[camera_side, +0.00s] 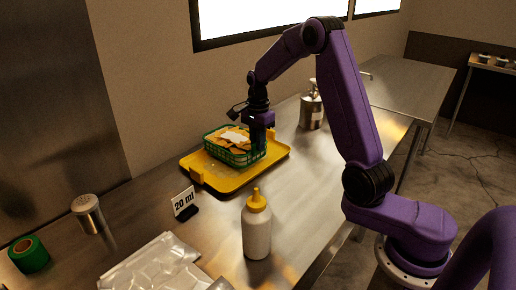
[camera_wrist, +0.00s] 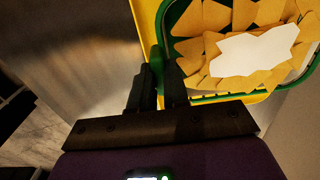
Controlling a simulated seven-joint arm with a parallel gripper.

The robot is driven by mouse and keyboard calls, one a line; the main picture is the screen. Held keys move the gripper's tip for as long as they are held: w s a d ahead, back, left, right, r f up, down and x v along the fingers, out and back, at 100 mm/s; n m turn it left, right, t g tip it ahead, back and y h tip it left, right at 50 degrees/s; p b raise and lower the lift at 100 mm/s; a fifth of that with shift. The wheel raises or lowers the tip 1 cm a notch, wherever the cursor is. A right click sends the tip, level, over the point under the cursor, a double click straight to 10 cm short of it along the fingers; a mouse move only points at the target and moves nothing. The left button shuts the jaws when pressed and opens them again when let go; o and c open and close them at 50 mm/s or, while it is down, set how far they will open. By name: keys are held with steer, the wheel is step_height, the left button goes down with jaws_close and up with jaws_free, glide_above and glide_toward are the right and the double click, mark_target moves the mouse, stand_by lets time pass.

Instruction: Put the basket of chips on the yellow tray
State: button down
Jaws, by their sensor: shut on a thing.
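The green basket of chips (camera_side: 232,157) is over the yellow tray (camera_side: 213,180) in the side view, within the tray's outline. Orange-yellow chips and a white paper-like piece fill it. In the wrist view the basket (camera_wrist: 183,22) is at the upper right, with the yellow tray edge (camera_wrist: 143,25) behind its rim. My gripper (camera_side: 262,143) is at the basket's right side, and its fingers (camera_wrist: 160,82) are shut on the green rim. I cannot tell whether the basket's bottom touches the tray.
A pump dispenser (camera_side: 311,108) stands behind. A shaker (camera_side: 87,212), green tape roll (camera_side: 29,254) and clear bags (camera_side: 155,267) are at the left front.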

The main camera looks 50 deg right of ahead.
steer(key=shift+f, duration=1.35)
steer(key=c, duration=1.1)
jaws_free()
steer(key=shift+s, duration=0.1)
